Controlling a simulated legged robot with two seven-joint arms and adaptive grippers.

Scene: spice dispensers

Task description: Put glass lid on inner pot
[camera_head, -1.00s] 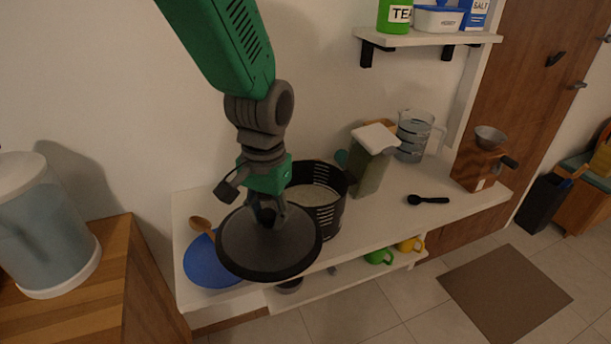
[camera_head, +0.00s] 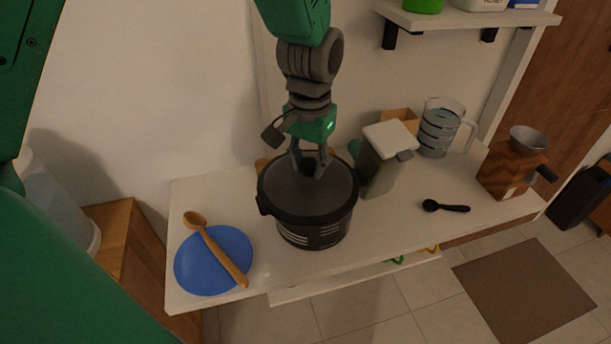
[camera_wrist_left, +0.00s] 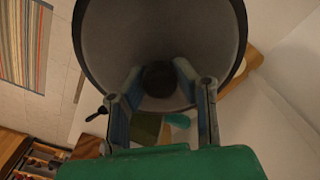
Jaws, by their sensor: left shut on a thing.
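The glass lid (camera_head: 285,190), a dark round disc with a black rim and centre knob, covers the opening of the inner pot (camera_head: 315,236). The pot is black with slotted sides and stands on the white counter. The lid looks nearly level and lined up with the pot; I cannot tell whether it rests fully on the rim. My left gripper (camera_head: 311,168) comes from above and is shut on the lid's knob. In the left wrist view the lid (camera_wrist_left: 160,30) fills the top, with the knob between the fingers (camera_wrist_left: 160,82). My right gripper is not seen.
A blue plate (camera_head: 200,270) with a wooden spoon (camera_head: 222,256) lies left of the pot. A white-topped container (camera_head: 383,165) stands close on the right, a measuring jug (camera_head: 437,130) behind it. A black spoon (camera_head: 446,207) and wooden grinder (camera_head: 510,170) are further right.

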